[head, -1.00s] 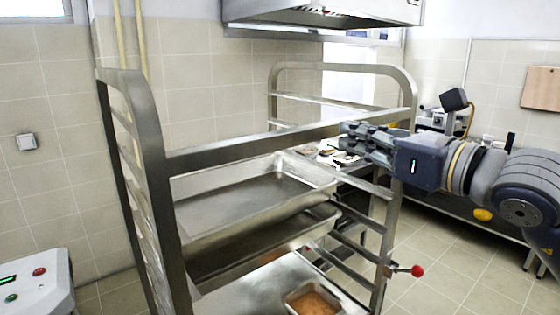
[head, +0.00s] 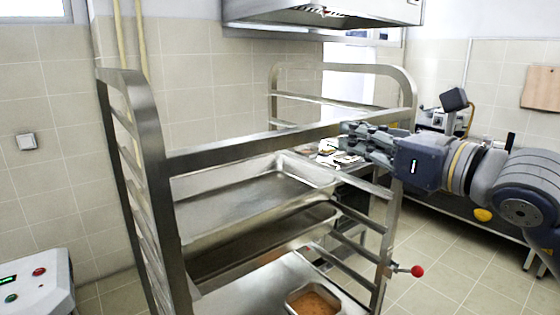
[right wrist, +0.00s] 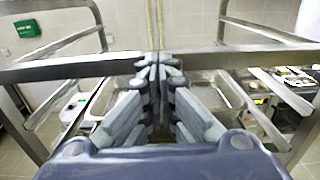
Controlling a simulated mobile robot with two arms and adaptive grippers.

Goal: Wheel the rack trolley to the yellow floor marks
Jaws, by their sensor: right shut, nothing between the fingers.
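The rack trolley (head: 153,135) is a steel frame with side runners, standing in front of me in the head view. It holds metal trays (head: 265,195), and a small pan of orange-brown food (head: 313,300) sits low in it. My right gripper (head: 345,141) is shut and empty, with its fingers at the right part of the trolley's near top rail. In the right wrist view the closed fingertips (right wrist: 160,62) lie over the rail (right wrist: 60,70); I cannot tell whether they touch it. My left gripper and the yellow floor marks are not in view.
A red-knobbed lever (head: 417,271) sticks out at the trolley's lower right. A control box (head: 38,283) stands at the lower left. An extractor hood (head: 322,14) hangs above at the back. A counter (head: 440,180) runs along the right wall. Tiled floor (head: 450,275) is clear at lower right.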

